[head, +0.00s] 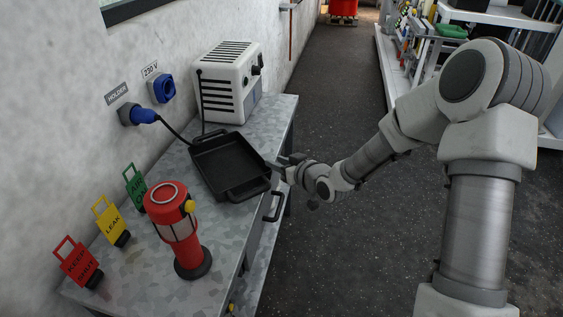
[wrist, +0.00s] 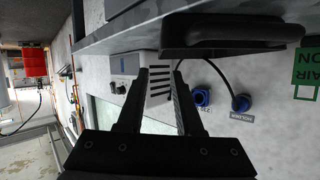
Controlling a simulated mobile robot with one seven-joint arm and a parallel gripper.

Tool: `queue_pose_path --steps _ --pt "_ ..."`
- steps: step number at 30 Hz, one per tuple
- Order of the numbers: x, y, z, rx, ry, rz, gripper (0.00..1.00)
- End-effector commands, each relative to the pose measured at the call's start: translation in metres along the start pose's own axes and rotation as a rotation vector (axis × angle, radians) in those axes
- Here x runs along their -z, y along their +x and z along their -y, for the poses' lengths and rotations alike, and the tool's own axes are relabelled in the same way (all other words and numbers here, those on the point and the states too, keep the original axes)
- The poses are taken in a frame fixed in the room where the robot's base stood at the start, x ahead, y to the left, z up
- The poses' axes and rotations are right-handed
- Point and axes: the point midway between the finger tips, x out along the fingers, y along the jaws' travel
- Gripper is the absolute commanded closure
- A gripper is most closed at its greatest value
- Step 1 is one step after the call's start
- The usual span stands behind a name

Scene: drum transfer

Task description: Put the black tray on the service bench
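The black tray (head: 228,160) is a shallow rectangular pan with raised handles. It rests on a grey metal-topped bench (head: 150,258) along the wall, near the bench's right edge. My gripper (head: 277,165) is at the tray's right side, close to its near right corner. In the wrist view, my gripper (wrist: 160,85) has its two dark fingers apart with nothing between them. The tray (wrist: 235,32) is a dark shape at the top of that view, outside the fingers. I cannot tell whether this bench is the service bench.
A red lantern (head: 178,226) stands on the bench nearer me, beside red, yellow and green tags. A white heater (head: 227,82) stands behind the tray. A blue plug (head: 143,115) with a black cable is at the wall. Open floor (head: 335,100) lies right of the bench.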

Motion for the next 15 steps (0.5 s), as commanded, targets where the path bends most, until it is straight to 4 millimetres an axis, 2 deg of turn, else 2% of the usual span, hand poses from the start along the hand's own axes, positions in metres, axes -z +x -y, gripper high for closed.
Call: queue_pose_path --steps 4,15 --pt "0.001 -0.015 0.000 -0.001 0.001 -0.001 0.65" --pt "0.004 -0.028 -0.005 -0.027 -0.025 0.036 0.65"
